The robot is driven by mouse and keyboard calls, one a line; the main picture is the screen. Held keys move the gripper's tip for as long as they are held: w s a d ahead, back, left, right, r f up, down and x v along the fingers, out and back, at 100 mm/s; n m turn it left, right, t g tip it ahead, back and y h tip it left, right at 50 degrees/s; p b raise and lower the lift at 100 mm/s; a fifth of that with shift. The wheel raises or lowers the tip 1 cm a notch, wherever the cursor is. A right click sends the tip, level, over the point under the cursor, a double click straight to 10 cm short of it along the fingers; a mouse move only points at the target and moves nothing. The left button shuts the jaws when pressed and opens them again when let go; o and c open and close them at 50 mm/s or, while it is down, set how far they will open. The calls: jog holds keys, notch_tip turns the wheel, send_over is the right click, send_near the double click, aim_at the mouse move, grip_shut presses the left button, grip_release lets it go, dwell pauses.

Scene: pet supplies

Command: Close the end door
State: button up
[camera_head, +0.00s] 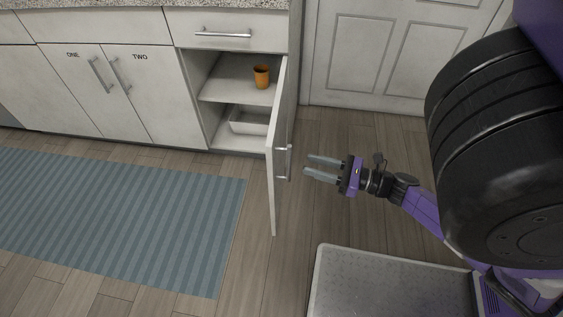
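The end door (276,186) of the lower cabinet stands open, swung out from its right-hand hinge and seen nearly edge-on. Its metal handle (284,162) is on the outer face, on the right side. My gripper (308,166) is open, its two grey fingers pointing left towards the handle. The fingertips are a little to the right of the handle and look apart from it, with nothing between them. The open cabinet compartment (209,119) shows a shelf with an orange cup (261,76) on it and a pale tray (249,122) below.
Shut doors marked ONE (75,80) and TWO (150,85) are to the left, with a shut drawer (223,29) above the open compartment. A blue striped rug (110,215) lies in front. Wooden floor is clear around the door. A white panelled door (385,55) is behind.

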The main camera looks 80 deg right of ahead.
jog(key=w, duration=0.7)
jog(key=shift+w+d, duration=0.4)
jog(key=shift+d, duration=0.05)
grip_shut()
dwell(1.1)
